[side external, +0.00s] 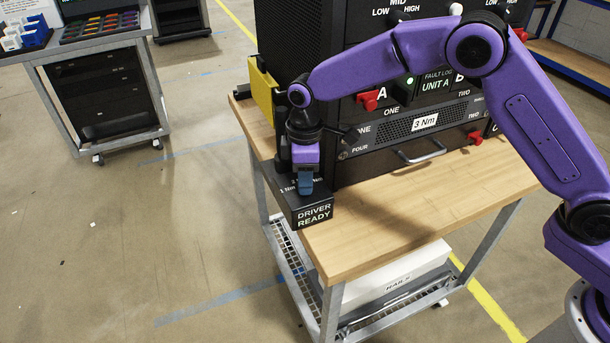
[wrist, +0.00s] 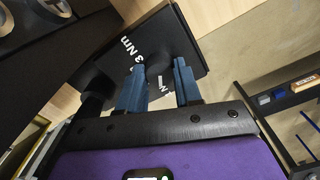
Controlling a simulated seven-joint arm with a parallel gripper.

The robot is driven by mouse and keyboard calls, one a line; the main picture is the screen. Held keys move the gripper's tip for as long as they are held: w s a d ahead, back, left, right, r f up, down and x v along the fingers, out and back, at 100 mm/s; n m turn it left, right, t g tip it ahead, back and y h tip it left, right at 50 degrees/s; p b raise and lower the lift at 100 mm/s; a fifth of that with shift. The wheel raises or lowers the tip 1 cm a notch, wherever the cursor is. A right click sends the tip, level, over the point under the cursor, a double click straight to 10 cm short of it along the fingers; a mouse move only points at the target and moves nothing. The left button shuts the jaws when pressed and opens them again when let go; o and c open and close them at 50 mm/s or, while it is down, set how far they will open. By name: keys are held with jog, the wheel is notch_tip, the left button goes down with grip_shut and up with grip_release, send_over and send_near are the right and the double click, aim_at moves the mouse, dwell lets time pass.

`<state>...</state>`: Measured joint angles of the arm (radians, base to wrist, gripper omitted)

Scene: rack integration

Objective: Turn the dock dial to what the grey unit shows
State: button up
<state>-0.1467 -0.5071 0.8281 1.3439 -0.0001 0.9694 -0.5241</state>
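The grey unit in the rack carries a white label (side external: 425,122) that reads 3 Nm. The dock (side external: 300,210) is a black box at the bench's left corner, with DRIVER READY on its front and Nm marks on top. A 3 Nm mark shows on the dock (wrist: 193,43) in the wrist view. My gripper (side external: 305,188) points down over the dock's top. In the wrist view, its blue fingers (wrist: 158,82) stand apart on either side of the dark dial (wrist: 158,60). Whether they press on it is unclear. The dial's pointer is hidden.
The rack (side external: 325,55) stands right behind the dock, with red knobs (side external: 369,100) and a drawer handle (side external: 422,153) on its front. The wooden bench top (side external: 400,205) is clear before it. A yellow part (side external: 262,90) stands at the rack's left. A cart (side external: 105,85) stands far left.

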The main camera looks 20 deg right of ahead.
jog(key=shift+m, duration=0.3)
jog(key=m, duration=1.1)
jog(key=shift+m, duration=0.4)
jog(key=m, duration=0.6)
jog(key=shift+r, duration=0.1)
jog(key=m, duration=0.5)
jog(key=shift+m, duration=0.5)
jog(key=o, duration=1)
jog(key=shift+o, duration=0.2)
notch_tip(320, 180, up, 17)
jog(key=shift+r, duration=0.2)
